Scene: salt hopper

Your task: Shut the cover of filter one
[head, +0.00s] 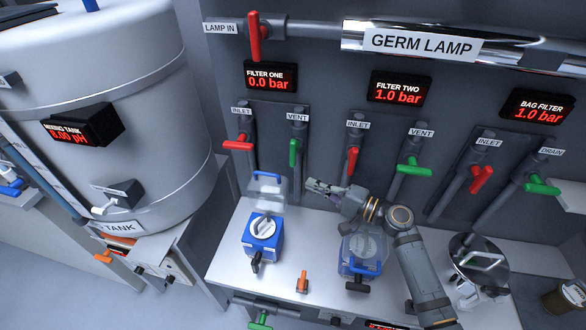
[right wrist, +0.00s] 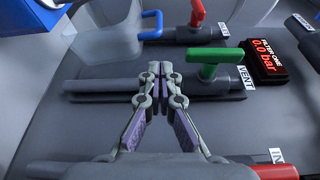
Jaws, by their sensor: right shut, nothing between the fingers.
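Filter one has a blue housing (head: 250,240) with a white round top, standing on the bench under the display reading 0.0 bar. Its clear cover (head: 267,192) stands up open at the back of the housing, with a blue handle along its upper edge. In the right wrist view the clear cover (right wrist: 105,40) and its blue handle (right wrist: 152,24) are at upper left. My right gripper (head: 312,185) is shut and empty, just right of the raised cover. Its closed fingertips (right wrist: 160,70) show in the right wrist view, apart from the handle. My left gripper is not in view.
Filter two (head: 360,262) sits right of filter one, under my right arm, its clear cover down. Red inlet (head: 238,146) and green vent (head: 294,152) handles are on the wall behind filter one. An orange handle (head: 302,282) is at the bench front. The mixing tank (head: 90,130) fills the left.

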